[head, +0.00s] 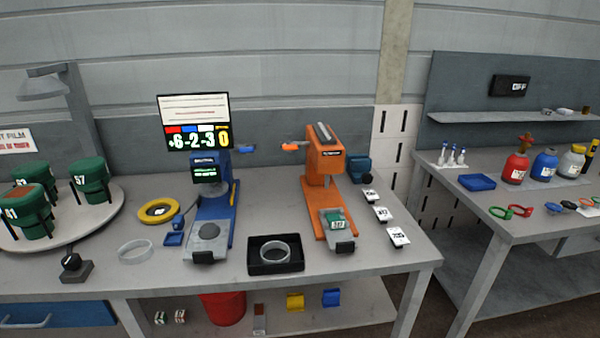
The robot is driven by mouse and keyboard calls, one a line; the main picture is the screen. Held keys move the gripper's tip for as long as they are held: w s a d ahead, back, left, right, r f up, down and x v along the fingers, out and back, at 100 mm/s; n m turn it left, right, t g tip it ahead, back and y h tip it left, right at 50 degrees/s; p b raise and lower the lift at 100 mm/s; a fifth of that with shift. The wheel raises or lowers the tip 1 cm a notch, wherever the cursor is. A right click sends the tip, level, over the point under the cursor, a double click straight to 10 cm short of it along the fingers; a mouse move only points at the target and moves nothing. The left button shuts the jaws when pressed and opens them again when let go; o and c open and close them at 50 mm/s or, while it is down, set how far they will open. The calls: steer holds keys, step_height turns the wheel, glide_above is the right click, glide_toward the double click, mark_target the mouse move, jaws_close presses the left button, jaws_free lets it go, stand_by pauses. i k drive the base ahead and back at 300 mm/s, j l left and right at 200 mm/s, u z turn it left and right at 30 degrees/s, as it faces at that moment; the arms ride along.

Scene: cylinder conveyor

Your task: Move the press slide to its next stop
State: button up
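An orange press-like machine (325,165) stands on the middle table, with an orange rail base running toward the front edge. A slide (334,218) with a green-grey top and a small white label sits near the front end of that rail, out in front of the upright head. A black block (345,247) is at its front. A blue machine (217,195) with a small lit screen stands to the left. My gripper is not in view.
A black tray with a clear ring (275,254) lies between the machines. Numbered cards (382,214) lie right of the orange one. A turntable (60,222) with green canisters is at left. A second table (520,225) holds coloured bottles. A sign board (195,122) reads +6 -2 -3 0.

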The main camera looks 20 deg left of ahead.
mark_target(208, 240)
steer(key=l+u, duration=0.15)
steer(key=u, duration=1.7)
